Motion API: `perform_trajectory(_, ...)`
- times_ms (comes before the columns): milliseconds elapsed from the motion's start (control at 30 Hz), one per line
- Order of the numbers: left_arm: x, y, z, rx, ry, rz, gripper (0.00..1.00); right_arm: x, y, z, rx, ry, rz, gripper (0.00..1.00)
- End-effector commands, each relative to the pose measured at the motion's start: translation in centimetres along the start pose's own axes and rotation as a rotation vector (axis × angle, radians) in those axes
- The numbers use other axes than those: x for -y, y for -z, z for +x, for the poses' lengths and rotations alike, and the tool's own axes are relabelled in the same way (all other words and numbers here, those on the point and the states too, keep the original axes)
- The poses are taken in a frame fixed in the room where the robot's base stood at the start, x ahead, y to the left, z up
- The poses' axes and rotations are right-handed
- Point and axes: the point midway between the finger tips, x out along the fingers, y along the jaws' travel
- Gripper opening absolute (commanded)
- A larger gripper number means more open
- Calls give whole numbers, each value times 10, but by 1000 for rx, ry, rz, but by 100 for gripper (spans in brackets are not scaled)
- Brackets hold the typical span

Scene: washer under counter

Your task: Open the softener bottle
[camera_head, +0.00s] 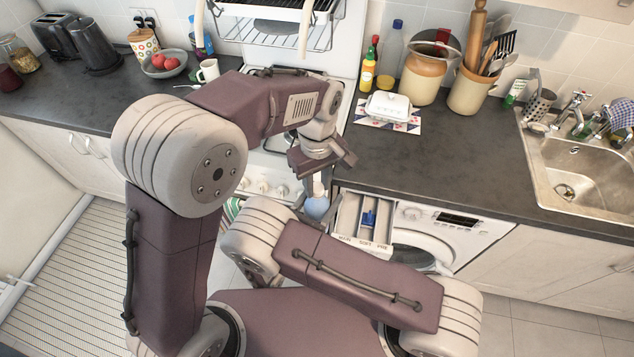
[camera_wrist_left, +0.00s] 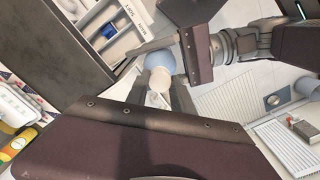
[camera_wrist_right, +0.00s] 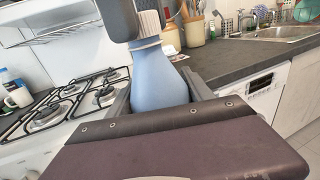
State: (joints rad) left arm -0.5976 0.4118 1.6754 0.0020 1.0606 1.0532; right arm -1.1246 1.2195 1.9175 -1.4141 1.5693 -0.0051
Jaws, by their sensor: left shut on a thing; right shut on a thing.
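The softener bottle (camera_head: 317,208) is light blue with a ribbed white cap (camera_wrist_right: 149,24). It stands out in front of the counter, left of the open washer drawer. My right gripper (camera_wrist_right: 158,100) is shut around the blue body, which is upright in the right wrist view. My left gripper (camera_head: 321,172) is above the bottle, shut on the cap, with a finger on each side of it. The left wrist view looks down on the pale cap (camera_wrist_left: 160,76) and blue shoulder (camera_wrist_left: 158,60). The cap is still at the bottle's neck.
The washer's detergent drawer (camera_head: 347,216) is pulled out, with a blue piece inside. The washer (camera_head: 465,235) sits under the dark counter (camera_head: 455,160). The cooker (camera_wrist_right: 75,100) is beside the bottle.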

Motion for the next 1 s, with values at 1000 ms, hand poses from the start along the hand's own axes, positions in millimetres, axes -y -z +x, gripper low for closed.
perform_trajectory(1000, -1, 2, -3, -3, -7, -650, 0, 0, -1, 0, 2, 1, 1, 0)
